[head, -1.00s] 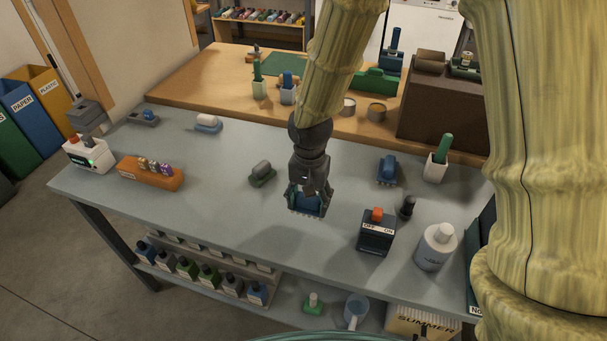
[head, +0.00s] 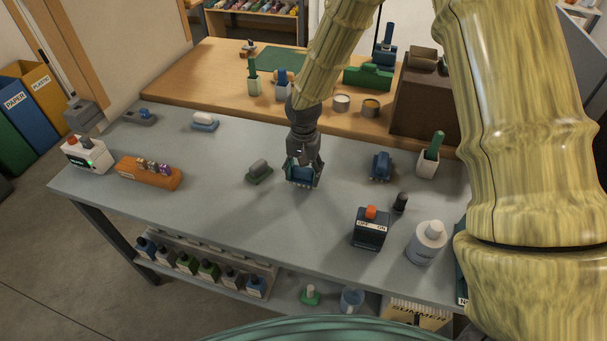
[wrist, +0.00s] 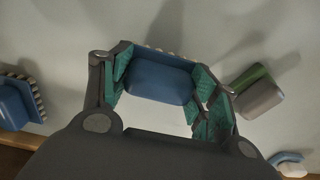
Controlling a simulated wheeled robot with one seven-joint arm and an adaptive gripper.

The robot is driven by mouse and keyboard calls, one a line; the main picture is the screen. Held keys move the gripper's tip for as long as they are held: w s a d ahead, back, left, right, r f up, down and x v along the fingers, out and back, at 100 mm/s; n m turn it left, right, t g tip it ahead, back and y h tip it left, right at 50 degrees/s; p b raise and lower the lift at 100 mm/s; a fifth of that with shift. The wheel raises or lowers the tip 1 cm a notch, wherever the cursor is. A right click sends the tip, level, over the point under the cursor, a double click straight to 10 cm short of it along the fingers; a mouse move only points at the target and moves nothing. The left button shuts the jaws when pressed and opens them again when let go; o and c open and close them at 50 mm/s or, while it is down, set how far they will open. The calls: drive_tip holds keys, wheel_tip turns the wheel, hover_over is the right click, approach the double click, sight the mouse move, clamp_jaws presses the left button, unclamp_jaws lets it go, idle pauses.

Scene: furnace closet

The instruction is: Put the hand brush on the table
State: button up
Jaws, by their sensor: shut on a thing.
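My gripper (head: 303,181) is shut on a blue hand brush (head: 301,174) over the middle of the grey table (head: 200,160). In the wrist view, the brush (wrist: 158,82) lies between the green-padded fingers, with pale bristles along its far edge. I cannot tell whether the bristles touch the tabletop. A similar blue brush (head: 381,166) rests on the table to the right. It shows partly at the left of the wrist view (wrist: 16,102). A grey-and-green block-shaped thing (head: 259,172) lies just left of my gripper.
A black box with an orange button (head: 371,228), a white bottle (head: 427,243) and a dark small cylinder (head: 400,203) stand at the front right. An orange holder (head: 149,174) stands left. A wooden table (head: 215,82) adjoins behind. Grey tabletop in front of my gripper is clear.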

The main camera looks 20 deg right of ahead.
sight(304, 169)
drive_tip(key=shift+f, duration=0.9)
drive_tip(key=shift+f, duration=0.2)
drive_tip(key=o, duration=1.1)
drive_tip(key=shift+c, duration=0.2)
drive_tip(key=shift+r, duration=0.1)
drive_tip(key=shift+r+b, duration=1.3)
drive_tip(key=shift+r, duration=4.8)
